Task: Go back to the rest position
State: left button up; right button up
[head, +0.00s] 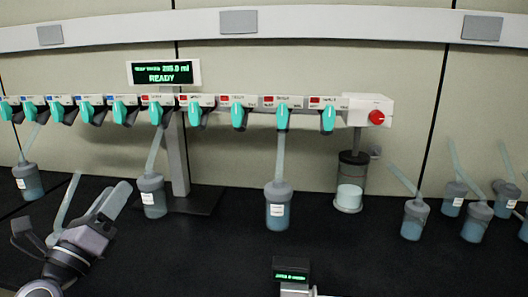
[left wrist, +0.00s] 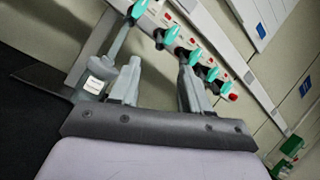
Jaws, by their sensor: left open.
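My left gripper (head: 94,202) is at the lower left of the head view, above the black bench. Its two fingers are apart, with nothing seen between them. In the left wrist view the open fingers (left wrist: 160,88) point towards the manifold (head: 220,100) with its row of teal valves. A labelled flask (left wrist: 95,82) shows just left of the left finger in the wrist view; no contact can be made out. My right gripper is in neither view.
Several flasks with tilted tubes stand at the right (head: 415,220). A clear cylinder (head: 350,190) is below the red knob. A small display device (head: 291,272) is at the front. The bench between is clear.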

pick_arm(q)
jog(key=s+d+f+n+g+y, duration=0.15)
jog(key=s+f+n, duration=0.35)
jog(key=f+n, duration=0.65)
jog(key=s+d+f+n+g+y, duration=0.1)
jog(key=s+f+n+g+y, duration=0.3)
jog(key=f+n, duration=0.75)
jog(key=s+d+f+n+g+h, duration=0.1)
jog(key=s+d+f+n+g, duration=0.1)
jog(key=s+f, duration=0.6)
jog(key=s+d+f+n+g+h, duration=0.1)
jog(key=s+d+f+n+g, duration=0.2)
jog(key=s+f, duration=0.5)
jog(key=f+n+g, duration=0.1)
jog(key=n, duration=0.1)
jog(key=shift+d+n, duration=0.15)
jog(key=shift+n, duration=0.15)
jog(key=shift+h, duration=0.25)
